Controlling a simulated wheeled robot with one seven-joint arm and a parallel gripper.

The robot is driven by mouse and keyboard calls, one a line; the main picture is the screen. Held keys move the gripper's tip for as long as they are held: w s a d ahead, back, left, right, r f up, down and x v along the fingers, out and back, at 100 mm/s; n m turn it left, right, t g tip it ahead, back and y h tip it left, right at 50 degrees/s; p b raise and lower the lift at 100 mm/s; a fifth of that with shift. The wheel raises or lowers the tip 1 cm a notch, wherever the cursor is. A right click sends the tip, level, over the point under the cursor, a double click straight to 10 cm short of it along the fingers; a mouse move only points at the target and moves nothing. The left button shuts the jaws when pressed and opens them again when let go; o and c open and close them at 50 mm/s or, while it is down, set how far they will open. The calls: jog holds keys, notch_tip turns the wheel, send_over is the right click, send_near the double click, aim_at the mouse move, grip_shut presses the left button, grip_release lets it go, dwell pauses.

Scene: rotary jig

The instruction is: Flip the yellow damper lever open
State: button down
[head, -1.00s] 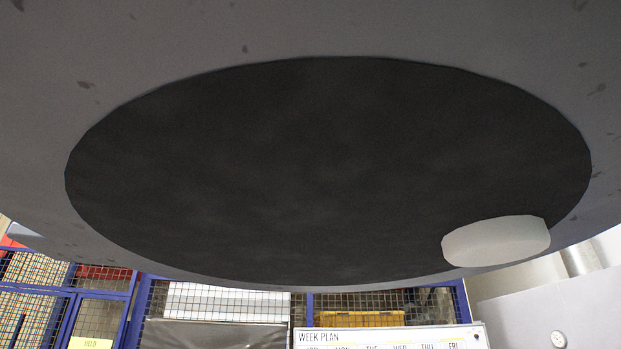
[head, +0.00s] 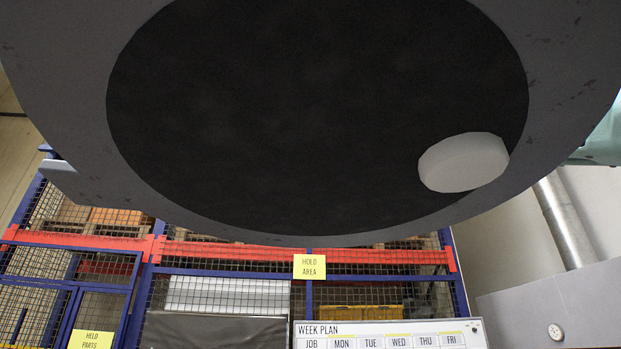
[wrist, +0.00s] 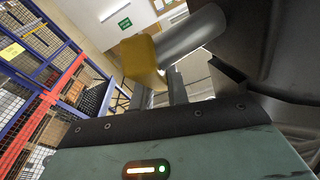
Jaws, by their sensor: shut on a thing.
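The yellow damper lever (wrist: 143,62) shows as a yellow block in the upper middle of the wrist view, next to a grey cylinder (wrist: 190,36). My gripper (wrist: 174,84) reaches up to it from the teal housing at the bottom of the wrist view. Its jaws are shut on the lever; the exact contact is partly hidden among the grey parts. Neither the lever nor the jaws show in the head view, where a big round grey body with a dark face blocks most of the picture.
Dark curved metal (wrist: 295,45) crowds the right side of the wrist view. A blue and red mesh cage (head: 210,255), a week-plan board (head: 390,335) and a grey pipe (head: 565,225) stand behind in the head view.

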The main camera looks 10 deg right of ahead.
jog(key=y+b, duration=0.1)
jog(key=b, duration=0.2)
jog(key=d+n+y+b, duration=0.1)
jog(key=b, duration=0.3)
jog(key=y+b, duration=0.2)
jog(key=b, duration=0.1)
jog(key=shift+s+d+f+n+g, duration=0.25)
jog(key=shift+d+n+g, duration=0.05)
jog(key=shift+d, duration=0.1)
jog(key=y+b, duration=0.1)
jog(key=d+n+g+y+b, duration=0.1)
jog(key=b, duration=0.1)
jog(key=r+n+y+b, duration=0.1)
jog(key=b, duration=0.1)
jog(key=shift+s+d+g, duration=0.25)
jog(key=shift+s+g, duration=0.05)
jog(key=shift+g, duration=0.1)
jog(key=shift+r+n+y+b, duration=0.15)
jog(key=shift+n+y+b, duration=0.15)
jog(key=shift+b, duration=0.05)
jog(key=c, duration=1.4)
grip_release()
jog(key=shift+o, duration=0.2)
jog(key=shift+d, duration=0.1)
